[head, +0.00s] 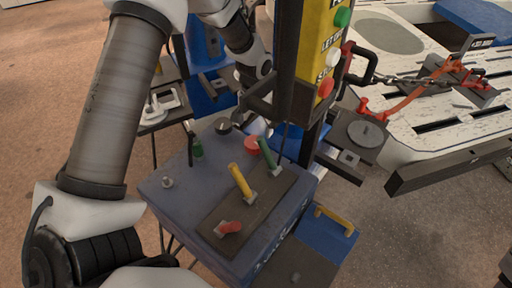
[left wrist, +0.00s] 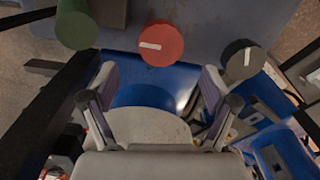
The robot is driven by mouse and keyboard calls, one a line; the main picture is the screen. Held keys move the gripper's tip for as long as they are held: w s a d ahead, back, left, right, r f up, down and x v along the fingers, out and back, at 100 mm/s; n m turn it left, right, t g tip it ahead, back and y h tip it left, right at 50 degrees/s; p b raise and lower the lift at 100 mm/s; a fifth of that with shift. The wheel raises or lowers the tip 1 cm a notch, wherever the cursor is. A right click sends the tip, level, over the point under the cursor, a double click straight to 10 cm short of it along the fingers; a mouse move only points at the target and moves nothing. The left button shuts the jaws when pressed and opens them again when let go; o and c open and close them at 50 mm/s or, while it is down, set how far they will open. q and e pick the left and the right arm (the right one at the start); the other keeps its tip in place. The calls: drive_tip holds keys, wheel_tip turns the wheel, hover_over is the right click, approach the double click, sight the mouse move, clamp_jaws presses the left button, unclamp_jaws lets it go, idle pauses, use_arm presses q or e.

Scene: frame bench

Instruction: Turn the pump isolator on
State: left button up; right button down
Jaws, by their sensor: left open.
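A dark blue control box (head: 180,208) stands low in the middle of the head view. On it are a red round knob (head: 252,144) and a black round knob (head: 223,126); no label shows which is the pump isolator. In the left wrist view the red knob (left wrist: 161,45) has a nearly level white mark, and the black knob (left wrist: 243,59) has a nearly upright one. My left gripper (head: 262,108) is above the box's far edge, open and empty. Its fingers (left wrist: 155,78) spread either side of the red knob's line, apart from it. My right gripper is out of view.
Red (head: 230,228), yellow (head: 239,179) and green (head: 266,152) levers stand on the box's dark plate. A yellow button pendant (head: 320,50) hangs close beside my left gripper. A white slotted bench (head: 410,130) with chain and clamps is at right.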

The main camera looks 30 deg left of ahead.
sight(254, 142)
use_arm(q)
wheel_tip(254, 142, down, 7)
drive_tip(key=shift+f+b, duration=0.1)
drive_tip(key=shift+b, duration=0.2)
drive_tip(key=shift+s, duration=0.1)
drive_tip(key=c, duration=1.2)
